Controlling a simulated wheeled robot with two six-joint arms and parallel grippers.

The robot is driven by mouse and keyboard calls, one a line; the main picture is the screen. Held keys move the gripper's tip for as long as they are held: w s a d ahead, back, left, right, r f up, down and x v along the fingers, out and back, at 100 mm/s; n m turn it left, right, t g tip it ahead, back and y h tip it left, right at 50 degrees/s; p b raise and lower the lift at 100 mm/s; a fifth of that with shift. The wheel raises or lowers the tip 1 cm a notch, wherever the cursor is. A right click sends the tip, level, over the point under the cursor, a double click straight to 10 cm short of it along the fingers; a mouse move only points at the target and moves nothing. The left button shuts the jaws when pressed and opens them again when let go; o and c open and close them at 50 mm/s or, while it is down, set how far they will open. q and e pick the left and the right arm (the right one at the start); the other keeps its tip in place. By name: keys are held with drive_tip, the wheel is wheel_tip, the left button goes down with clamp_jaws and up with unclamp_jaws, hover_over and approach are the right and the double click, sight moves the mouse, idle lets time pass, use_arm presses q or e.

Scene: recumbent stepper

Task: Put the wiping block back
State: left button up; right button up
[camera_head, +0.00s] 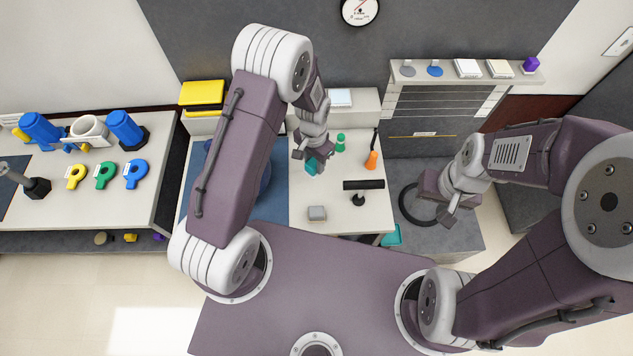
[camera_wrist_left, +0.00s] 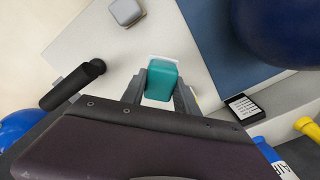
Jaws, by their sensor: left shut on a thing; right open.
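The teal wiping block (camera_head: 312,167) is between the fingers of my left gripper (camera_head: 314,161), above the white table right of the blue mat. In the left wrist view the teal block (camera_wrist_left: 161,80) sits between both fingers of the left gripper (camera_wrist_left: 160,88), which is shut on it. A pale patch shows beneath the block there; I cannot tell whether the block touches it. My right gripper (camera_head: 447,215) is open and empty, over the grey floor area at the right.
A grey block (camera_head: 317,213), a black handle on a stand (camera_head: 363,185), an orange bottle (camera_head: 372,160) and a green piece (camera_head: 340,143) stand on the table near the left gripper. A large blue round object rests on the blue mat (camera_head: 278,205).

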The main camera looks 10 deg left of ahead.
use_arm(q)
drive_tip(key=f, duration=0.3)
drive_tip(key=f+p, duration=0.1)
drive_tip(key=f, duration=0.1)
drive_tip(key=shift+w+f, duration=0.2)
drive_tip(key=shift+f, duration=0.2)
wheel_tip(320, 180, down, 4)
drive_tip(key=shift+s+r+p, duration=0.15)
drive_tip(key=shift+p, duration=0.2)
drive_tip(key=shift+f, duration=0.35)
drive_tip(key=shift+f, duration=0.1)
drive_tip(key=o, duration=1.2)
